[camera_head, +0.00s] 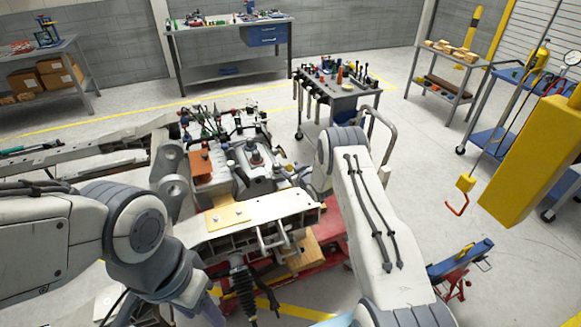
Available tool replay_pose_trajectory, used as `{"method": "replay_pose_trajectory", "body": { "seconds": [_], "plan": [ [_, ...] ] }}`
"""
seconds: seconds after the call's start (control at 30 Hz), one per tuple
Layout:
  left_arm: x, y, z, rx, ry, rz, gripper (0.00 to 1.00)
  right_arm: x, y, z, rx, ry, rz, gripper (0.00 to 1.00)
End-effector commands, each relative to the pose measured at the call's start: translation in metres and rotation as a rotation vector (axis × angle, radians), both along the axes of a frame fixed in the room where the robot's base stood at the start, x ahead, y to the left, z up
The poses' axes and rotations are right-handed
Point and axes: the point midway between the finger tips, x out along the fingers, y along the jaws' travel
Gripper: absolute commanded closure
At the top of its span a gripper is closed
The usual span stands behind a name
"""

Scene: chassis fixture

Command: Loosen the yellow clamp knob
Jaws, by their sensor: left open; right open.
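I cannot make out the yellow clamp knob for certain. The chassis fixture (270,212) stands in the middle, with a pale beam across its front. A flat yellow plate (240,213) with small bolts or knobs lies on the beam's left part. A grey mechanical unit (257,170) with a dark upright top sits behind the beam. My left arm comes in from the left and bends beside the fixture's left end. My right arm rises from the lower right and covers the fixture's right side. I see neither gripper's fingers.
An orange-brown block (201,166) and several thin cables or tools stand at the fixture's back. A tool cart (345,92) stands behind it. A yellow hoist body (535,160) and its red hook (457,207) hang at the right. Open floor lies between cart and hook.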

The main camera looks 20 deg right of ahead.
Motion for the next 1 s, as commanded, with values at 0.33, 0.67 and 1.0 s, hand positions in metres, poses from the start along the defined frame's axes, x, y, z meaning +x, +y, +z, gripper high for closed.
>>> {"method": "replay_pose_trajectory", "body": {
  "seconds": [0.33, 0.67, 1.0],
  "plan": [
    [0.0, 0.0, 0.002, 0.0, 0.0, 0.0, 0.5, 0.0083, 0.0009, -0.0032, -0.001, 0.0, 0.0, 0.32],
    [0.0, 0.0, 0.002, 0.0, 0.0, 0.0, 0.5, 0.0079, 0.0005, -0.0032, 0.0, 0.0, -0.001, 1.0],
    [0.0, 0.0, -0.006, 0.0, 0.0, 0.001, 0.5, 0.0077, 0.0, -0.0054, -0.032, 0.0, 0.021, 1.0]
  ]
}}
